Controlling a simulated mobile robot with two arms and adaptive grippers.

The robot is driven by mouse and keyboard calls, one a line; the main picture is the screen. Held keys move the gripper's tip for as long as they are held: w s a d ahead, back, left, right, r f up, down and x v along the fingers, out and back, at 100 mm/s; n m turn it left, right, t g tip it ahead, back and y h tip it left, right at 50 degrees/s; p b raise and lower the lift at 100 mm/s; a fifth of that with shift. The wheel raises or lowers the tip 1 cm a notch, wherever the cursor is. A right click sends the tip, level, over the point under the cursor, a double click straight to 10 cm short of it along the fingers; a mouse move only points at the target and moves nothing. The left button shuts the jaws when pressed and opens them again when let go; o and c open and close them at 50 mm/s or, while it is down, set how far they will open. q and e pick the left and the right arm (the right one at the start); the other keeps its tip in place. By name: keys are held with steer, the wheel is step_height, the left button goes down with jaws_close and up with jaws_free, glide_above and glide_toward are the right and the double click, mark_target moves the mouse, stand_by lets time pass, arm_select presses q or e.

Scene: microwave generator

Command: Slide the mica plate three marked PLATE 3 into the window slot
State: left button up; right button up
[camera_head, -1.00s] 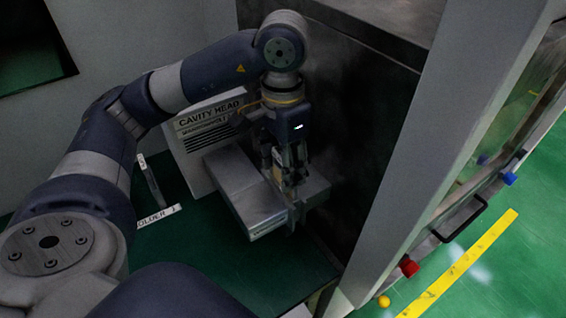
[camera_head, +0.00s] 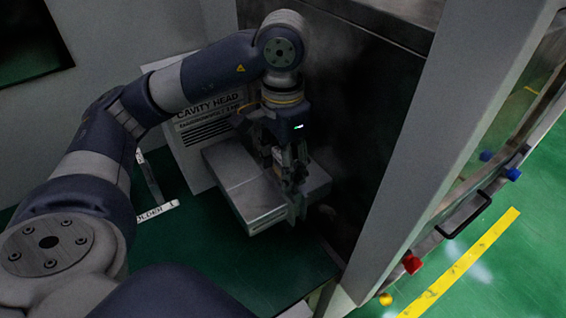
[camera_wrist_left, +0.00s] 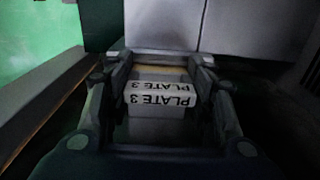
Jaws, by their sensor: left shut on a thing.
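The mica plate marked PLATE 3 (camera_wrist_left: 158,100) sits between the fingers of my left gripper (camera_wrist_left: 160,92), its label upside down in the left wrist view. In the head view my left gripper (camera_head: 283,168) points down at the grey metal box (camera_head: 240,180) of the cavity head. The plate is mostly hidden there by the fingers, and I cannot tell how deep it sits in the window slot. The slot itself is hidden. My right gripper is not in view.
A panel labelled CAVITY HEAD (camera_head: 200,115) stands behind the box. A holder with a HOLDER 1 label (camera_head: 157,214) is on the green surface at left. A dark metal wall (camera_head: 350,130) and a grey post (camera_head: 440,150) stand close on the right.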

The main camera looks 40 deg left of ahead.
arm_select(q)
steer(key=o, duration=1.5)
steer(key=shift+c, duration=0.2)
steer(key=shift+r, duration=0.1)
steer(key=shift+r, duration=5.85)
